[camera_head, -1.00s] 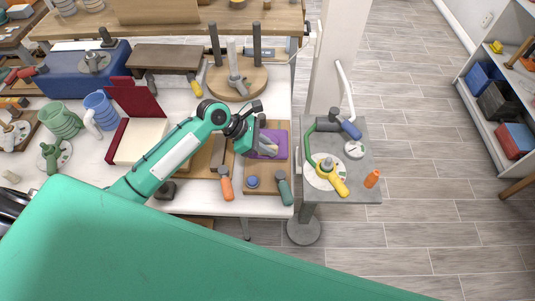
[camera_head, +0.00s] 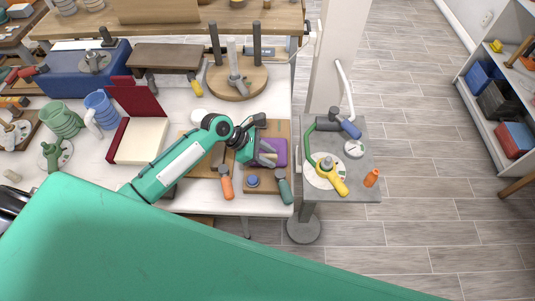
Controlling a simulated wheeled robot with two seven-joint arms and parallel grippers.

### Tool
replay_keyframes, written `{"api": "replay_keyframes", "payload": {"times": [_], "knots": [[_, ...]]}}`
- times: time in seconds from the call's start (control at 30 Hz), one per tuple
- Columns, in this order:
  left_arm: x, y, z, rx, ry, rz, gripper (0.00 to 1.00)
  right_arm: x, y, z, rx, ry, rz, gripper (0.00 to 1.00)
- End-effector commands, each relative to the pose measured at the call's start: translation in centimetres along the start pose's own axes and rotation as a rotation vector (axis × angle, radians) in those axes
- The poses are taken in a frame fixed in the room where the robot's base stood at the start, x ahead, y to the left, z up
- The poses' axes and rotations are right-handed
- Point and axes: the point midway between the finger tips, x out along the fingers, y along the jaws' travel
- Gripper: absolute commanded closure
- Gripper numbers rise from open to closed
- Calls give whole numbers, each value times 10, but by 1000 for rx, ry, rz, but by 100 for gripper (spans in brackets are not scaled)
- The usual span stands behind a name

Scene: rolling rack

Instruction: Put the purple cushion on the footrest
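The purple cushion (camera_head: 281,148) lies on a wooden board near the right end of the white table. My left gripper (camera_head: 271,155) is over the cushion's left side, its two grey fingers pointing right. The fingers look apart with nothing clearly between them. The wrist and fingers hide part of the cushion, and I cannot tell whether they touch it. No thing is plainly a footrest; a low dark brown wooden piece (camera_head: 166,55) at the back of the table may be it. My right gripper is not in view.
Close to the gripper lie an orange-handled tool (camera_head: 227,187) and a green-handled tool (camera_head: 284,190). A round wooden base with upright pegs (camera_head: 236,83) stands behind. A grey side stand (camera_head: 368,190) with tools is on the right. Open floor (camera_head: 420,205) lies beyond it.

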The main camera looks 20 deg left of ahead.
Motion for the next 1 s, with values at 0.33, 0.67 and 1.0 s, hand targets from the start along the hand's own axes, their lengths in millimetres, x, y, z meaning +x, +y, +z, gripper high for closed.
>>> {"api": "replay_keyframes", "payload": {"times": [0.33,0.67,1.0], "knots": [[-7,1,1,0,1,2,64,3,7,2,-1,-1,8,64],[-74,1,0,1,3,2,64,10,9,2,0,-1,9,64],[-119,0,2,0,0,0,64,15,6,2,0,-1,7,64]]}}
